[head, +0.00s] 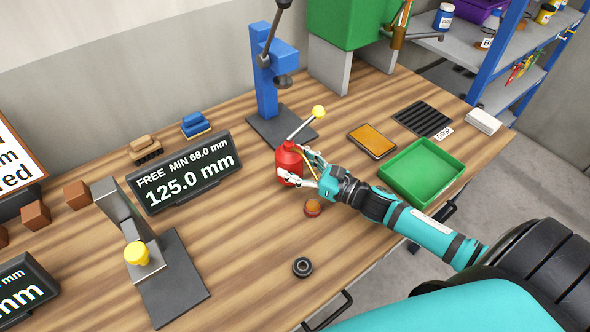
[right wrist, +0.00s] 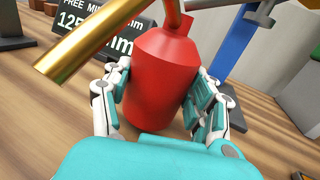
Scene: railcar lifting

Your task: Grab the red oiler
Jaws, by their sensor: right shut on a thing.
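The red oiler (head: 288,160) stands upright on or just above the wooden table in the middle of the head view. In the right wrist view the red oiler (right wrist: 158,75) sits between the two fingers of my right gripper (right wrist: 160,110), with the brass spout pointing to the left. I cannot tell whether its base touches the table. My left gripper is not in view.
A blue press (head: 267,80) stands behind the oiler. A display (head: 185,172) reading 125.0 mm is to the left. A green tray (head: 421,172), an orange-topped device (head: 371,141) and a small orange-brown knob (head: 313,207) lie nearby. A black ring (head: 302,267) lies in front.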

